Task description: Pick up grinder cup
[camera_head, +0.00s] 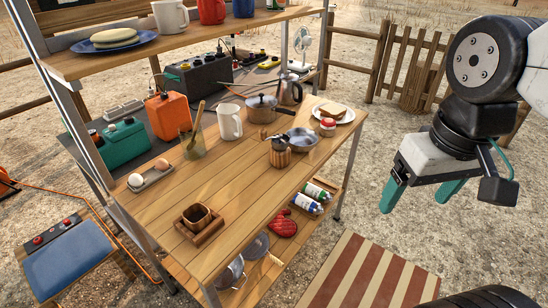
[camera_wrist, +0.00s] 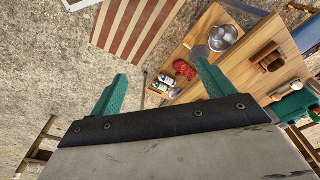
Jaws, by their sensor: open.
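A small dark-brown square wooden cup (camera_head: 196,213) stands in a shallow wooden tray (camera_head: 213,232) at the near end of the wooden table. A wooden-bodied grinder with a metal top (camera_head: 279,155) stands near the table's right edge. I cannot tell for sure which of these holds or is the grinder cup. In the wrist view a brown wooden piece (camera_wrist: 268,55) shows on the table at the right. My gripper (camera_head: 414,205) is open and empty, right of the table and apart from it. Its teal fingers also spread in the wrist view (camera_wrist: 160,70).
A glass jar with utensils (camera_head: 193,143) and an egg tray (camera_head: 150,180) stand left. A lower shelf holds bottles and a red mitt (camera_head: 282,224). Ground between gripper and table is open.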

